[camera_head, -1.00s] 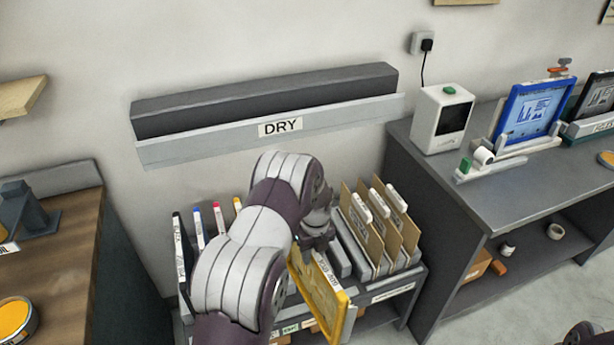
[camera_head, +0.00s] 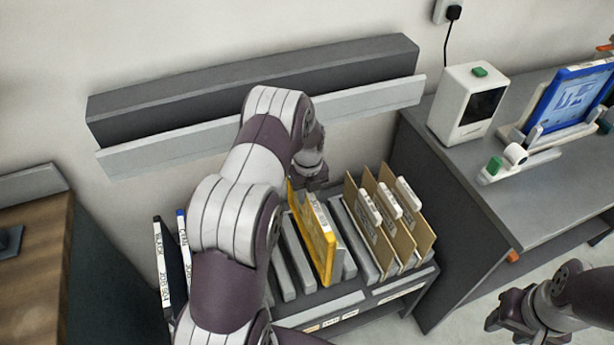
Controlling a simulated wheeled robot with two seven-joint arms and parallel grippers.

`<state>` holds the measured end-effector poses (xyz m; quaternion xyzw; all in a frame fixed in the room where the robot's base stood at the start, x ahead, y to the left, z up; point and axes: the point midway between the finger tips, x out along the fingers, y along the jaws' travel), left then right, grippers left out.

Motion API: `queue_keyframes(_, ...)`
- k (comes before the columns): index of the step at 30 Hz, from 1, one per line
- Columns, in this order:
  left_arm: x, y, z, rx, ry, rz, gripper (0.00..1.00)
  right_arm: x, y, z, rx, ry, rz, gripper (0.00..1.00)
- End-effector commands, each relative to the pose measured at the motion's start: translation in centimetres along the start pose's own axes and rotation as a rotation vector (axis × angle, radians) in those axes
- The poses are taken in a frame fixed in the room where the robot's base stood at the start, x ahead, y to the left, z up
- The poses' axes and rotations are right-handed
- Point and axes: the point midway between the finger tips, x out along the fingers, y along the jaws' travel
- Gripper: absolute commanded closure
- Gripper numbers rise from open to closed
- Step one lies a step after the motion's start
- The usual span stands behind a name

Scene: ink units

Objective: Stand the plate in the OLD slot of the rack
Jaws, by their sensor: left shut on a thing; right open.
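The yellow-framed plate (camera_head: 318,235) is upright, edge-on to the view, at the grey slots in the middle of the rack (camera_head: 345,302). My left gripper (camera_head: 309,184) is shut on its top back corner. I cannot tell whether its lower edge is seated in a slot or just above it. Small labels line the rack's front edge, too small to read, so the OLD slot cannot be told. My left forearm hides part of the rack's left side. My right gripper (camera_head: 503,318) is open and empty at the lower right, clear of the rack.
Cardboard sleeves with white tabs (camera_head: 392,215) stand in the rack right of the plate. A black-edged plate (camera_head: 162,270) stands at its far left. A grey wall ledge (camera_head: 375,98) runs behind. A desk (camera_head: 480,190) with a white device (camera_head: 462,105) is at right.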

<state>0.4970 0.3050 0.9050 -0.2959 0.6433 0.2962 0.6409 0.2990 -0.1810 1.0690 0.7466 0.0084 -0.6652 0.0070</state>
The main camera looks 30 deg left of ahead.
Motion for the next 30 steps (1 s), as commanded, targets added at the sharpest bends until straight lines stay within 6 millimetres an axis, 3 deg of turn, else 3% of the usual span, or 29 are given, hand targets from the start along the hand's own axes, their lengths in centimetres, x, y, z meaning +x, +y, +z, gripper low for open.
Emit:
queue_keyframes(11, 1.2, 0.0, 0.0, 0.0, 0.0, -0.002, 1.0, 1.0, 0.0, 0.1, 0.0, 0.0, 0.0, 0.57)
queue_keyframes(30, 9.7, 0.0, 0.0, 0.0, 0.0, -0.002, 1.0, 7.1, 0.0, 0.8, 0.0, 0.0, 0.0, 0.57)
